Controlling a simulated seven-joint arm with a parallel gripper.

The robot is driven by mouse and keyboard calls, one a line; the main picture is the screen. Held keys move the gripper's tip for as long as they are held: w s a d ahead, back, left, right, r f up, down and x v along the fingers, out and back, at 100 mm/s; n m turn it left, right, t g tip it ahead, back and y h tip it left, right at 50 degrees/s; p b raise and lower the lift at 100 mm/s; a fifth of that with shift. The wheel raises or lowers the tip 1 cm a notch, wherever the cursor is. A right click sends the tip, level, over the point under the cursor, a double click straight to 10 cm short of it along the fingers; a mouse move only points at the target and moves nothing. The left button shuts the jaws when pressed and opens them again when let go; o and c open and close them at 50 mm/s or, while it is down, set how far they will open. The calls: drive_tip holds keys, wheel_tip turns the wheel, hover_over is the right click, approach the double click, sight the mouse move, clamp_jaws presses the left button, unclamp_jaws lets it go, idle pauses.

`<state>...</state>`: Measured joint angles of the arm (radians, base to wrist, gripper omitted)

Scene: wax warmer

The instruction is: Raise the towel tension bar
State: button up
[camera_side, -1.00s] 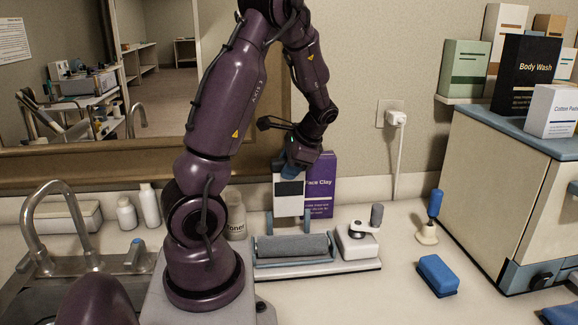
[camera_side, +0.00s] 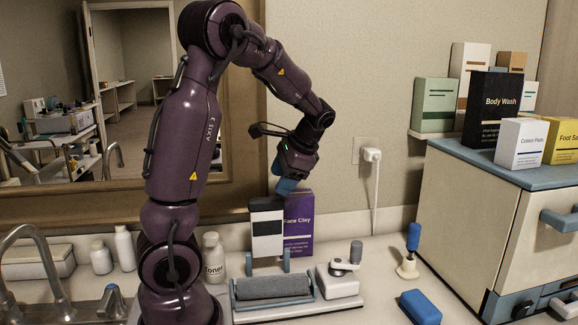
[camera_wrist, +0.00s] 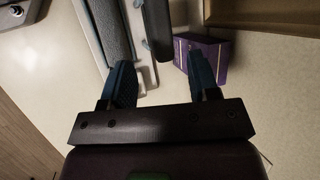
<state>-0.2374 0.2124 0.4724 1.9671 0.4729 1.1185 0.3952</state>
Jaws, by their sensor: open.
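The towel roller has a grey towel roll (camera_side: 272,287) on a low base. A blue frame bar (camera_side: 275,303), likely the tension bar, lies low along the roll's front; I cannot be sure it is. Behind the roll, a black-and-white panel (camera_side: 267,228) stands upright on blue posts. My gripper (camera_side: 286,186) is above this panel's top right, higher than the roll, with nothing held. In the wrist view its blue fingers (camera_wrist: 158,65) are spread apart. The grey towel roll (camera_wrist: 108,30) shows beyond the left finger, and a dark edge (camera_wrist: 156,30) lies between the fingers.
A purple Face Clay box (camera_side: 298,225) stands close behind the panel, also in the wrist view (camera_wrist: 212,55). A white crank unit (camera_side: 337,285) is at the roller's right.

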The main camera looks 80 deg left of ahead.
drive_tip(key=v, duration=0.4)
idle(0.4)
drive_tip(key=s+d+r+t+h, duration=0.1)
drive_tip(key=d+t, duration=0.4)
drive_tip(key=d, duration=0.8)
drive_tip(key=s+d+r+t+h, duration=0.2)
drive_tip(key=d+t, duration=0.3)
drive_tip(key=d, duration=0.7)
drive_tip(key=shift+d+m+h, duration=0.4)
drive_tip(key=shift+h, duration=0.1)
